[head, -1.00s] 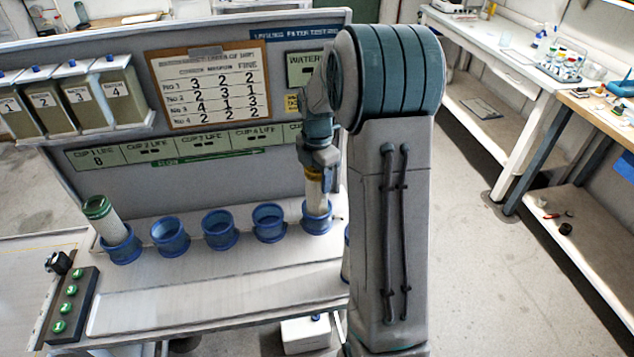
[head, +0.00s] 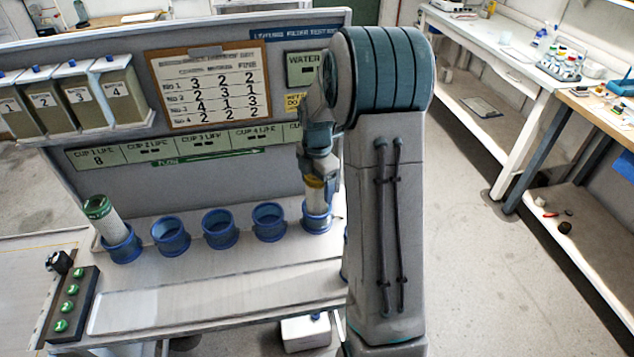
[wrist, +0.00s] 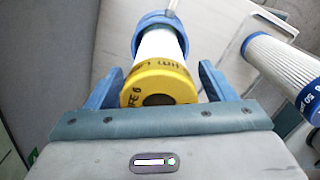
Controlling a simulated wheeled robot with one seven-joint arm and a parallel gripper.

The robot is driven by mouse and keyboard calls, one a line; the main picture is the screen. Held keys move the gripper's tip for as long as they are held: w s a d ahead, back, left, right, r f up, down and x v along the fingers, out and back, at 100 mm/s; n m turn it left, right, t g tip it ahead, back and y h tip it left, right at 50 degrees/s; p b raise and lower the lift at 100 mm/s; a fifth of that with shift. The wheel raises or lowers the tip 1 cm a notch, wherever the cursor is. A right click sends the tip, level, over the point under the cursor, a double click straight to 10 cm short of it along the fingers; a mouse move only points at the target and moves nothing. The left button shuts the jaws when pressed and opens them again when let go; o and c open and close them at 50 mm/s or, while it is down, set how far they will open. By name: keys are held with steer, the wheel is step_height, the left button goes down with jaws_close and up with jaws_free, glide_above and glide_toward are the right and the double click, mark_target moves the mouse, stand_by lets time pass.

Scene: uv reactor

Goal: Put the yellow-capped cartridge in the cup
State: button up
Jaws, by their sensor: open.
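The yellow-capped cartridge (head: 315,183) stands with its white lower end inside the rightmost visible blue cup (head: 317,219). In the wrist view its yellow cap (wrist: 160,82) faces me, with the white body and the blue cup (wrist: 160,20) beyond it. My gripper (wrist: 160,76) is open, one finger on each side of the cap, with visible gaps between the fingers and the cap. In the head view my gripper (head: 319,167) is directly above the cartridge and partly hides its top. How deep the cartridge sits in the cup is hard to tell.
A green-capped cartridge (head: 100,213) leans in the leftmost cup (head: 122,249). Three empty cups, including one beside the rightmost (head: 269,224), stand between. A blue-ended white cartridge (wrist: 285,70) is close on the right in the wrist view. The panel (head: 120,185) rises behind the cups.

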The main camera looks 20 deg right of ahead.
step_height(320, 180, up, 12)
steer(key=shift+f+b, duration=0.25)
steer(key=shift+b, duration=0.6)
steer(key=shift+s+a+r, duration=0.1)
steer(key=shift+r, duration=0.2)
steer(key=s+a+m+t, duration=0.1)
steer(key=s+a+m, duration=0.2)
steer(key=s+m, duration=0.4)
steer(key=s+a+m+t, duration=0.1)
steer(key=s+a+m, duration=0.3)
steer(key=s+m, duration=0.3)
steer(key=s+a+r+m+t, duration=0.1)
steer(key=s+a+m, duration=0.2)
steer(key=s+m, duration=0.3)
steer(key=shift+s+a+m+t, duration=0.25)
steer(key=shift+s+m+t, duration=0.15)
steer(key=shift+s, duration=1.5)
